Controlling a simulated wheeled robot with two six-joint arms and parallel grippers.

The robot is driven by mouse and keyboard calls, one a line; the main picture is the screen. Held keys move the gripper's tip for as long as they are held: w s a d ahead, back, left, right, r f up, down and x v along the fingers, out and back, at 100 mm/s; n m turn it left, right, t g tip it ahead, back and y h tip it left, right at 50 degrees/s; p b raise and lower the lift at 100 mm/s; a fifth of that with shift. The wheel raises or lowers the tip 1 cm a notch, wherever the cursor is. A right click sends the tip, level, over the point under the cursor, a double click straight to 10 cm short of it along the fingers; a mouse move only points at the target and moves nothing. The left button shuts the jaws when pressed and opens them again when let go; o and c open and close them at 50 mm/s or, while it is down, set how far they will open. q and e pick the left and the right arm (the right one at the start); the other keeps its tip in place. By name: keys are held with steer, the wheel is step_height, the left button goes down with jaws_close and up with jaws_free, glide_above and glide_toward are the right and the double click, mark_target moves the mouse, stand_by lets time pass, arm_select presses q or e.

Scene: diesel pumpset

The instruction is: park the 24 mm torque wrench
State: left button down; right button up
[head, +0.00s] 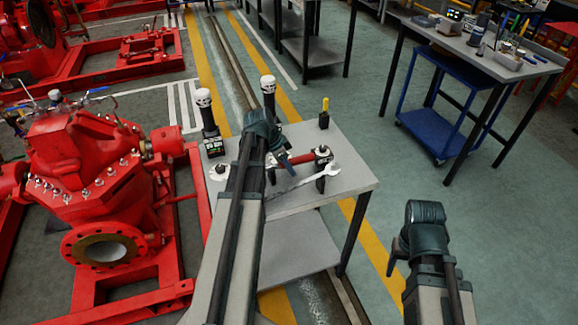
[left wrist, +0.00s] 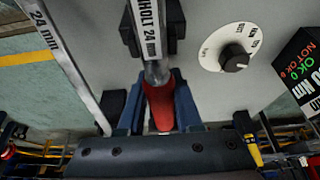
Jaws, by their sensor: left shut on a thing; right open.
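The torque wrench, with its red grip (left wrist: 160,105) and a white label ending in "24 mm", lies between the jaws of my left gripper (left wrist: 160,112), which is shut on the grip. In the head view the red handle (head: 301,158) shows just right of my left gripper (head: 276,158), low over the small grey table (head: 345,195). The shaft passes between the prongs of a black holder (left wrist: 172,27); I cannot tell whether it rests there. My right gripper (head: 398,252) is open and empty, off to the right of the table, its fingertips partly hidden.
A silver spanner (head: 318,172) marked "24 mm" lies beside the wrench. A dial (left wrist: 235,58), a black display box (left wrist: 305,70) and two white-topped black posts (head: 205,108) (head: 268,90) stand close by.

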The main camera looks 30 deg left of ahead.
arm_select(q)
steer(key=shift+f+b, duration=0.3)
steer(key=shift+f, duration=0.05)
steer(key=c, duration=0.5)
jaws_free()
steer(key=p+v, duration=1.2)
steer(key=shift+r, duration=0.4)
steer(key=shift+s+a+r+p, duration=0.2)
steer(key=shift+s+r+p, duration=0.1)
steer(key=shift+r+p, duration=0.2)
steer(key=shift+d+f, duration=0.1)
